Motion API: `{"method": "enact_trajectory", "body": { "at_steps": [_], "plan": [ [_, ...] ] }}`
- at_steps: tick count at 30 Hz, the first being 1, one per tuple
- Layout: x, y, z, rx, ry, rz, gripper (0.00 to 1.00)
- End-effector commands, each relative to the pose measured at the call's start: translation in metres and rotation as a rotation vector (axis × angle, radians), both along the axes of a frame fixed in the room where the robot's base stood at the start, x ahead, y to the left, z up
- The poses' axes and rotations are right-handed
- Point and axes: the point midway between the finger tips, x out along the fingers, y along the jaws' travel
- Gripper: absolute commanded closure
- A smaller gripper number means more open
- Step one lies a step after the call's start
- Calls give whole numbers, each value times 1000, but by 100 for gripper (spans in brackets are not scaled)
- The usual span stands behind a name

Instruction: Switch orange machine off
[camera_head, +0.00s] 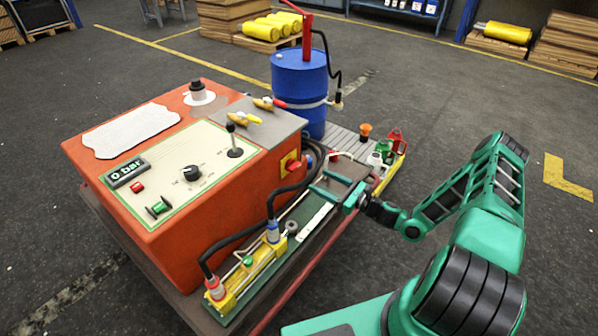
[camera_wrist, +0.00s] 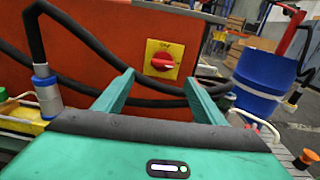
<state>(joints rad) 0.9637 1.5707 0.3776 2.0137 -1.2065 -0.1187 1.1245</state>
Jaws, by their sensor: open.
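The orange machine (camera_head: 165,230) stands left of centre in the head view, and its side fills the upper left of the wrist view (camera_wrist: 95,35). A red rotary switch (camera_head: 294,165) on a yellow plate sits on its right side. In the wrist view the red knob (camera_wrist: 163,62) lies roughly horizontal on the yellow plate (camera_wrist: 177,48). My gripper (camera_head: 332,180) is open and empty beside that side. In the wrist view its two fingers (camera_wrist: 158,88) point at the machine, with the switch beyond and between them, apart from it.
Black hoses (camera_head: 238,236) run along the machine's side, below the switch. A yellow cylinder block (camera_head: 245,270) stands in front. A blue barrel (camera_head: 298,85) and small bottles (camera_head: 385,150) are behind. Open floor (camera_head: 440,95) lies to the right.

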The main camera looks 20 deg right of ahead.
Motion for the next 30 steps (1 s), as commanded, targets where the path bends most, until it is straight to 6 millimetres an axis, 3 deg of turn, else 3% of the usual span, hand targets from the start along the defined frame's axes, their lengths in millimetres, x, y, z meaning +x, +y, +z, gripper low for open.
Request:
{"method": "enact_trajectory", "body": {
  "at_steps": [8, 21, 30],
  "plan": [
    [16, 8, -2, 30, 5, -24, 36],
    [75, 50, -2, 28, 4, -24, 36],
    [89, 60, -2, 28, 6, -24, 36]
  ]
}}
